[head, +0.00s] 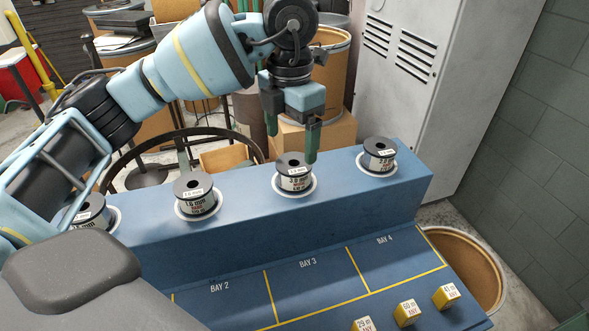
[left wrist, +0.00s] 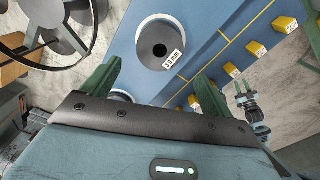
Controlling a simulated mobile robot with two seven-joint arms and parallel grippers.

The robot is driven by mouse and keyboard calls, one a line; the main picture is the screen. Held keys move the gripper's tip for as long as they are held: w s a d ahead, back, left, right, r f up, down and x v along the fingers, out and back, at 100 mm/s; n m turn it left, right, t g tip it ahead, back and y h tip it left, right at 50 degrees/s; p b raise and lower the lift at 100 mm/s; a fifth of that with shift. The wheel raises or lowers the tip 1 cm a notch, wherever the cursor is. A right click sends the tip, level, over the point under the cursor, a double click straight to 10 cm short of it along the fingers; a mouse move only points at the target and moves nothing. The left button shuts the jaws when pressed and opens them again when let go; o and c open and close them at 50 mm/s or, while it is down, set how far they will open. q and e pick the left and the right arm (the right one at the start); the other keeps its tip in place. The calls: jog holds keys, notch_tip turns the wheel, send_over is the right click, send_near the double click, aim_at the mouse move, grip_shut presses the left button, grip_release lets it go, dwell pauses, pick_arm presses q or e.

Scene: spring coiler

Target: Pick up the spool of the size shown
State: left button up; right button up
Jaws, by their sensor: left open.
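Several dark-capped spools with white labels stand upright in a row on the blue bench: the Bay 2 spool (head: 195,193), the Bay 3 spool (head: 295,180), the Bay 4 spool (head: 379,155), and a spool (head: 88,212) at far left, partly behind my arm. The Bay 2 label seems to read 1.6 mm; the others are too small to read surely. My left gripper (head: 291,142) is open and empty, fingers down, just above and behind the Bay 3 spool. In the left wrist view one spool (left wrist: 160,44) sits just beyond the open fingertips. No size display is readable.
The blue bench (head: 250,240) has bays outlined in yellow. Yellow blocks with labels (head: 407,312) line its front edge. A grey cabinet (head: 405,80) stands behind at right; drums and boxes are behind. A small teal and black shape (left wrist: 248,103), possibly my right gripper, shows in the wrist view.

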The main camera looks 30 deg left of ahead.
aim_at(294, 164)
pick_arm(q)
jog(key=shift+f, duration=0.6)
jog(key=shift+w+f, duration=0.25)
jog(key=shift+f, duration=1.05)
jog(key=shift+w+f, duration=0.2)
jog(key=shift+f, duration=1.55)
jog(key=shift+d, duration=0.1)
jog(key=c, duration=1.3)
